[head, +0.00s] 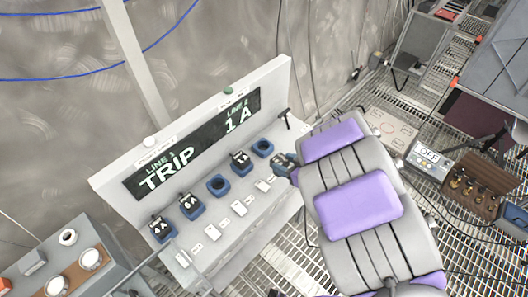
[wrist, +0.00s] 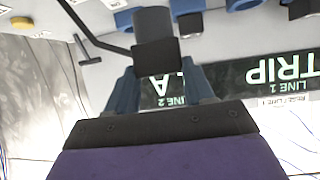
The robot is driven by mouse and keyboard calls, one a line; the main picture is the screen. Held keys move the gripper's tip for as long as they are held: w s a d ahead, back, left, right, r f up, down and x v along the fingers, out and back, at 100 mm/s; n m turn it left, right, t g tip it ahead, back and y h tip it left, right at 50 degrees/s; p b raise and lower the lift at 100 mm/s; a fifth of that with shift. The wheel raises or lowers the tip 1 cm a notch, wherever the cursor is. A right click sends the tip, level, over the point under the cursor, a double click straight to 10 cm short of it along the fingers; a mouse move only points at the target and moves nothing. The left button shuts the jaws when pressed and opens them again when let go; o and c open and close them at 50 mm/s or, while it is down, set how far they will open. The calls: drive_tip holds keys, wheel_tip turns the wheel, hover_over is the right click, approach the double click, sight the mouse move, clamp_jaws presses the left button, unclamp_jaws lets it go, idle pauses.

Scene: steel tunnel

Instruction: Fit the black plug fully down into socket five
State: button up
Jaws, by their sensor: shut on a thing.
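My gripper (head: 284,163) is at the right end of the sloped white panel, beside the row of sockets. In the wrist view its two blue-grey fingers (wrist: 161,92) are shut on the black plug (wrist: 156,40), whose dark grey body stands out beyond them. In the head view the plug is hard to tell from the fingers. The rightmost blue socket (head: 262,148) is empty, with a dark round opening; my gripper is to its right, apart from it. Socket numbers are too small to read, so I cannot confirm which is five.
The middle blue socket (head: 218,185) is empty. Black plugs marked 1A (head: 241,158), 6A (head: 190,201) and 4A (head: 161,226) sit in others. A display (head: 195,143) reads LINE 1 TRIP, LINE 2 1A. A black T-handle (head: 286,118) stands near the panel's right end.

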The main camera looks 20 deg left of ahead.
sight(278, 157)
drive_tip(key=shift+n+g, duration=0.5)
drive_tip(key=a, duration=0.1)
drive_tip(key=w+a, duration=0.1)
drive_tip(key=w+a+f+b, duration=0.1)
drive_tip(key=a, duration=0.1)
drive_tip(key=shift+w, duration=0.15)
drive_tip(key=w+a, duration=0.2)
drive_tip(key=w+a+b, duration=0.1)
drive_tip(key=w, duration=0.2)
drive_tip(key=w+a+f, duration=0.1)
drive_tip(key=w+a, duration=0.1)
drive_tip(key=shift+w+a+f, duration=0.1)
drive_tip(key=shift+w+a, duration=0.2)
drive_tip(key=shift+w+b, duration=0.3)
drive_tip(key=shift+w, duration=0.2)
drive_tip(key=shift+w+f, duration=0.1)
drive_tip(key=shift+f, duration=0.2)
wheel_tip(278, 157, down, 3)
drive_tip(key=shift+a+f+b, duration=0.1)
drive_tip(key=shift+a+b, duration=0.05)
drive_tip(key=shift+b, duration=0.8)
drive_tip(key=o, duration=1.3)
drive_tip(key=shift+r, duration=0.2)
